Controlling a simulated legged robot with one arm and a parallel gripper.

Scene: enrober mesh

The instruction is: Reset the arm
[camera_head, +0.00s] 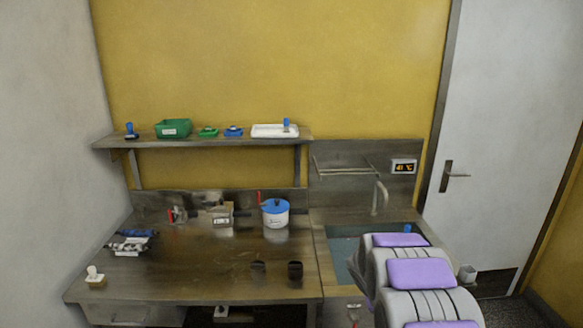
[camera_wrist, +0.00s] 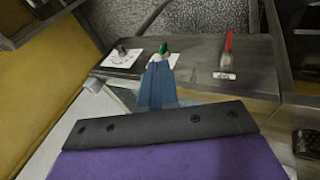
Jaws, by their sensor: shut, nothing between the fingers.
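My gripper (camera_wrist: 158,84) shows in the wrist view as blue fingers held together in front of a dark bar and purple body, with nothing between them. In the head view my grey and purple arm rises at the lower right, in front of the sink (camera_head: 345,246). The fingers cannot be made out clearly there. In the wrist view the fingers overlap a steel surface (camera_wrist: 190,62). Whether they touch it cannot be told.
A steel bench (camera_head: 190,272) holds a white pot with blue lid (camera_head: 276,213), dark cups (camera_head: 295,271) and a white-knobbed block (camera_head: 95,277). Above is a shelf (camera_head: 180,142) with a green bin (camera_head: 173,128) and white tray (camera_head: 270,131). A red-handled tool (camera_wrist: 227,55) lies beyond the fingers.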

